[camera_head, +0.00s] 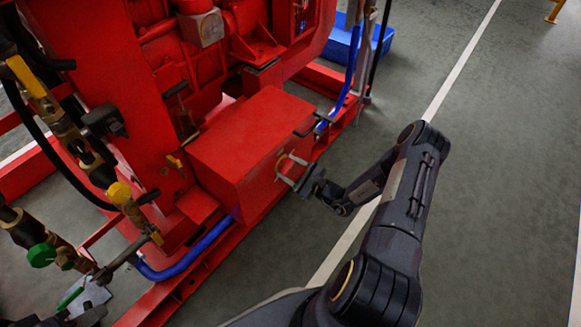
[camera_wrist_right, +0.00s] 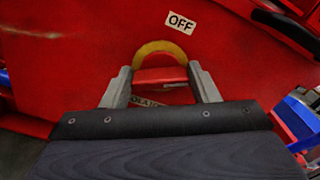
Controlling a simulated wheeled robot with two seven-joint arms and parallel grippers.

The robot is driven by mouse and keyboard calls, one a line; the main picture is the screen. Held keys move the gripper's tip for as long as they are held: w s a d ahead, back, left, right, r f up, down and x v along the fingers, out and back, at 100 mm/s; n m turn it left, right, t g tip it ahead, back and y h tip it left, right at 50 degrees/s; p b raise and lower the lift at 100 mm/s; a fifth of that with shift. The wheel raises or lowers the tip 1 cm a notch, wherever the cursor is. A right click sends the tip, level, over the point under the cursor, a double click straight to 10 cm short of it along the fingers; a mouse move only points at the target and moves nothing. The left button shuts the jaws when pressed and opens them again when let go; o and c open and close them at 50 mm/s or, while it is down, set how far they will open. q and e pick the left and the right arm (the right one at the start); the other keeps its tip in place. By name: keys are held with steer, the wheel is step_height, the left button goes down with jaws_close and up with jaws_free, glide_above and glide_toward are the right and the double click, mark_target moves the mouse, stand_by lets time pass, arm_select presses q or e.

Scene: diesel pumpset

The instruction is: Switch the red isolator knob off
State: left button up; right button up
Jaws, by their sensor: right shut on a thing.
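The red isolator knob (camera_wrist_right: 160,77) shows in the right wrist view as a red bar in front of a yellow ring (camera_wrist_right: 161,48). My right gripper (camera_wrist_right: 163,82) is shut on the knob, one grey finger at each side of it. In the head view, my right gripper (camera_head: 288,169) reaches from the right to the side of a red box (camera_head: 235,140), and its fingers largely hide the knob. A white OFF label (camera_wrist_right: 181,22) is above the ring, slightly to the right.
Another label (camera_wrist_right: 146,102) below the knob is partly hidden by the gripper. A blue hose (camera_head: 185,263) and valves with a yellow handle (camera_head: 119,193) and a green handle (camera_head: 41,255) are at the left. A blue bin (camera_head: 343,45) stands behind.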

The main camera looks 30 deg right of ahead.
steer(key=n+p, duration=0.1)
steer(key=n, duration=0.5)
steer(key=shift+s, duration=0.1)
steer(key=n, duration=0.2)
steer(key=n+p, duration=0.1)
steer(key=n, duration=0.2)
steer(key=shift+a+f+n+p, duration=0.1)
steer(key=shift+f+n+p, duration=0.15)
steer(key=shift+n+p, duration=0.15)
steer(key=o, duration=1)
steer(key=p+v, duration=0.1)
steer(key=v, duration=0.7)
steer(key=shift+p, duration=0.35)
